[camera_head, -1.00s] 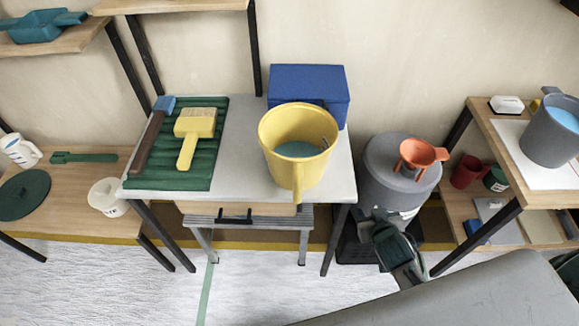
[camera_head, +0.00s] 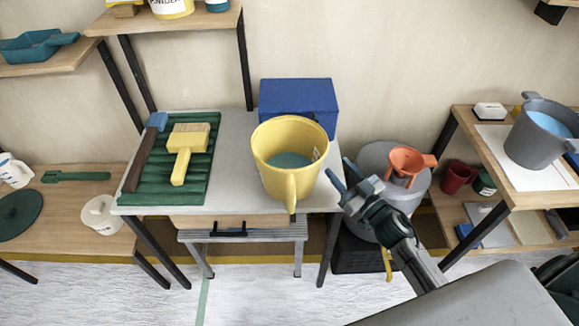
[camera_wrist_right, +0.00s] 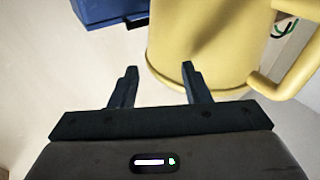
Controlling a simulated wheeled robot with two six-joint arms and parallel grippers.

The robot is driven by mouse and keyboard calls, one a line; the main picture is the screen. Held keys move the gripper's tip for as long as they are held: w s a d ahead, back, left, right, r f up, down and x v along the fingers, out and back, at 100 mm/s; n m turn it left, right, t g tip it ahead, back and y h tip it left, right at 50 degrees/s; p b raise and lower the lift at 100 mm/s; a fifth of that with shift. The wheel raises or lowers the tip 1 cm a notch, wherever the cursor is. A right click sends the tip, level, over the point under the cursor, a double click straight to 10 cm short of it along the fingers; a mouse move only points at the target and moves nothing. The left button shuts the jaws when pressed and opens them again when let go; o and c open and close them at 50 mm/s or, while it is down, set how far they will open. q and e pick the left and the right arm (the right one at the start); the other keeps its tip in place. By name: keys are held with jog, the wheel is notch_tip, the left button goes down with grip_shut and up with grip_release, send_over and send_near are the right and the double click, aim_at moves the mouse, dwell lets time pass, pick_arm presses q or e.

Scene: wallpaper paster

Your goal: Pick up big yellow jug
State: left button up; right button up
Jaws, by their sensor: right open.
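The big yellow jug (camera_head: 268,158) stands upright on the light grey table (camera_head: 232,132), with bluish liquid inside. Its handle (camera_head: 291,190) faces the front of the table. My right gripper (camera_head: 340,175) is open and empty, just right of the jug near the table's right edge. In the right wrist view the jug (camera_wrist_right: 205,45) fills the upper right, with its handle at the right edge. There the right gripper's two fingers (camera_wrist_right: 155,82) are spread, with the right fingertip close to the jug's lower wall; I cannot tell whether they touch. My left gripper is not in view.
A blue box (camera_head: 298,103) stands behind the jug. A green ribbed tray (camera_head: 150,192) with brushes lies on its left. A grey drum (camera_head: 366,165) with an orange funnel (camera_head: 408,162) stands right of the table. A grey bucket (camera_head: 541,135) is on the right shelf.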

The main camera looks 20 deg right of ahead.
aim_at(291, 206)
jog(key=a+n+g+y, duration=0.1)
jog(key=n+y, duration=0.1)
jog(key=a+n+g+y, duration=0.1)
jog(key=n+g+y, duration=0.1)
jog(key=y, duration=0.1)
jog(key=s+a+n+g+y, duration=0.1)
jog(key=y, duration=0.2)
jog(key=shift+a+n, duration=0.25)
jog(key=shift+n, duration=0.15)
jog(key=s+f+n+g+y, duration=0.3)
jog(key=s+n+g, duration=0.1)
jog(key=g, duration=0.5)
jog(key=shift+n+g+y, duration=0.3)
jog(key=shift+g, duration=0.2)
jog(key=p+x, duration=0.1)
jog(key=x, duration=0.2)
jog(key=s+p+x, duration=0.1)
jog(key=x, duration=0.3)
jog(key=p+x, duration=0.2)
jog(key=x, duration=0.1)
jog(key=shift+s+a+f, duration=0.25)
jog(key=shift+a+f, duration=0.05)
jog(key=shift+a, duration=0.25)
jog(key=shift+w+a+f, duration=0.1)
jog(key=shift+a, duration=0.3)
jog(key=shift+d, duration=0.1)
grip_shut()
